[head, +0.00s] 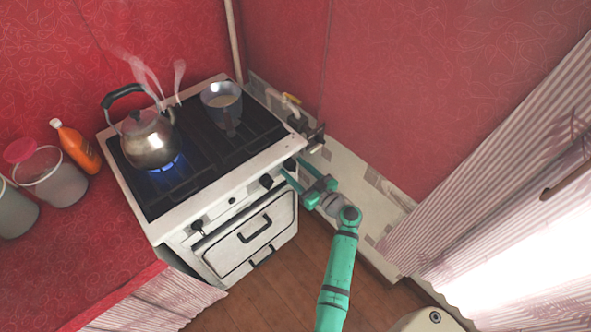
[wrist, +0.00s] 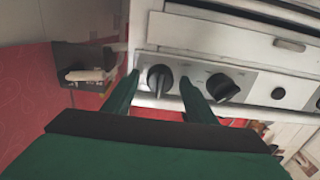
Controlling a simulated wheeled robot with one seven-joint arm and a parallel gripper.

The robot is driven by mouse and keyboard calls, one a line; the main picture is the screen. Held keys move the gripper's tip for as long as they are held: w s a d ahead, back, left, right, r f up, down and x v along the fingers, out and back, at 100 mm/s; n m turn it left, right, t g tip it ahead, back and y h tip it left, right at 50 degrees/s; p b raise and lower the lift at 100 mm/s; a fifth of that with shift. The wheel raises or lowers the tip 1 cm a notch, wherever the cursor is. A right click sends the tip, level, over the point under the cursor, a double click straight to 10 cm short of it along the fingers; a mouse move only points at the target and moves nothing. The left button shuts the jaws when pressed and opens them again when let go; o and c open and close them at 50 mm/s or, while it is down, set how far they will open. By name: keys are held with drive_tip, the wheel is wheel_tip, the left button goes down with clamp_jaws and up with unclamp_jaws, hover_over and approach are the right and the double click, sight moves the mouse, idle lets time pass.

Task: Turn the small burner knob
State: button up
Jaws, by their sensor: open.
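The white stove (head: 170,222) has a front panel with several dark knobs. The knob at the panel's right end (head: 289,163) is by my gripper (head: 292,167); in the wrist view this black knob (wrist: 160,80) is between my two green fingers. My gripper (wrist: 160,77) is open, with one finger on each side of the knob. I cannot tell whether either finger touches it. A neighbouring knob (wrist: 222,87) is just beyond the right finger. Nothing is held. No label shows which knob serves the small burner.
A steaming kettle (head: 149,145) sits over a blue flame (head: 163,166). A pot (head: 221,103) stands at the back right of the hob. An orange bottle (head: 74,146) stands on the red counter (head: 95,235). A curtain (head: 480,195) hangs right.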

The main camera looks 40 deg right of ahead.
drive_tip(key=c, duration=1.1)
drive_tip(key=shift+o, duration=0.2)
